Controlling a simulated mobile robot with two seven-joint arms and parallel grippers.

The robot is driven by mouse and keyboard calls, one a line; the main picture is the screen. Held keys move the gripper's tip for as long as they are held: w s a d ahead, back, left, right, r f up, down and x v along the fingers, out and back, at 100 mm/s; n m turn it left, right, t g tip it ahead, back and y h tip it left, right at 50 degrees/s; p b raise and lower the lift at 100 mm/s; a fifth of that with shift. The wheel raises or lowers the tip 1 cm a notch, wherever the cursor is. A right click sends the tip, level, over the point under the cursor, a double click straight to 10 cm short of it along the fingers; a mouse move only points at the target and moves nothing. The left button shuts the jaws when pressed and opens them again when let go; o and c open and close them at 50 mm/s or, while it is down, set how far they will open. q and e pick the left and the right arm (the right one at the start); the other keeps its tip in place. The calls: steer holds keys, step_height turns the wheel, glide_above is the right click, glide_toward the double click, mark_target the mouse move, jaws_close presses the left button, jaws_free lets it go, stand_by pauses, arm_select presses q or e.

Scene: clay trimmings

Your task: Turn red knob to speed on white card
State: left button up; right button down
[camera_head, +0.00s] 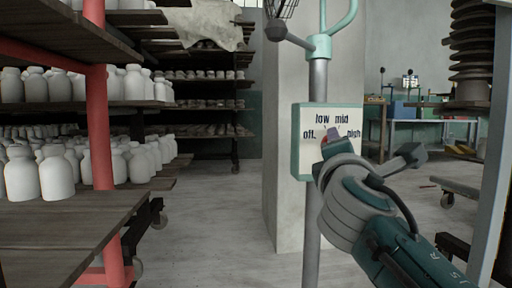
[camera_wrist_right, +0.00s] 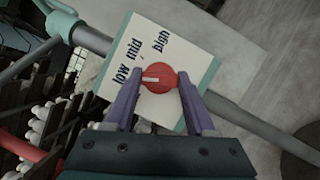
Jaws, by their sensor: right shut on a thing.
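A white dial plate (camera_head: 318,112) with a green edge is fixed to the grey pole. It reads off, low, mid and high around the red knob (camera_wrist_right: 162,76). In the head view only a bit of the knob shows behind my right gripper (camera_head: 330,138). In the right wrist view the purple fingers of the right gripper (camera_wrist_right: 158,92) are shut on the knob, one on each side. The knob's white mark points left in that view, towards low. The word off is hidden there. I cannot make out a separate white card. My left gripper is not in view.
The pole (camera_head: 312,220) stands before a pale pillar (camera_head: 285,190), with a mint clamp (camera_head: 320,46) above the plate. Shelves of white jars (camera_head: 58,178) with a red post (camera_head: 101,130) stand at left. The floor between shelves and pillar is clear.

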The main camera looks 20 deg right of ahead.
steer(key=shift+c, duration=1.2)
jaws_free()
steer(key=p+v, duration=0.2)
steer(key=v, duration=0.8)
